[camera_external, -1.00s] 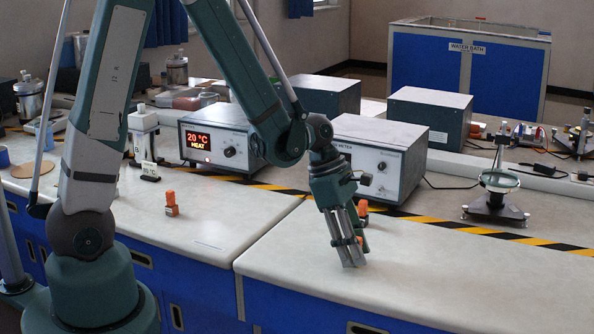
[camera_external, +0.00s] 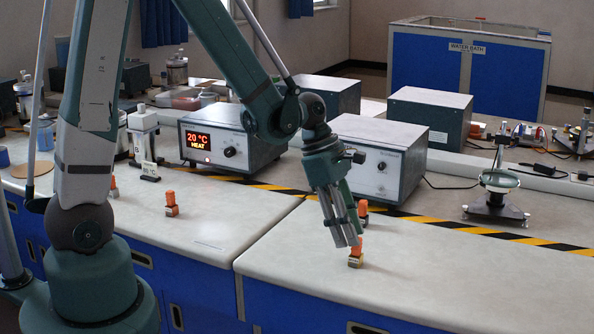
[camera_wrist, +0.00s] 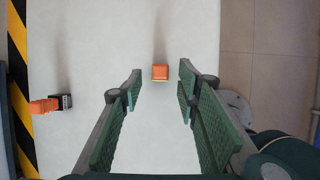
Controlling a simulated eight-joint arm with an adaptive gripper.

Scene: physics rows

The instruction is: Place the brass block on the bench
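The brass block (camera_external: 355,261), a small yellowish base with an orange knob on top, stands upright on the pale bench (camera_external: 440,285) near its front edge. In the wrist view, the block (camera_wrist: 160,73) shows its orange top from above, with a thin yellowish edge. My gripper (camera_external: 342,242) is just above and slightly left of it in the external view. In the wrist view, my gripper (camera_wrist: 161,92) is open, with its green-padded fingers apart and nothing between them.
A dark-based block with an orange knob (camera_wrist: 45,105) lies left in the wrist view, near the striped tape (camera_wrist: 18,70). Another orange-topped block (camera_external: 171,205) stands on the left bench section. Instrument boxes (camera_external: 380,160) line the back. The bench's right front is clear.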

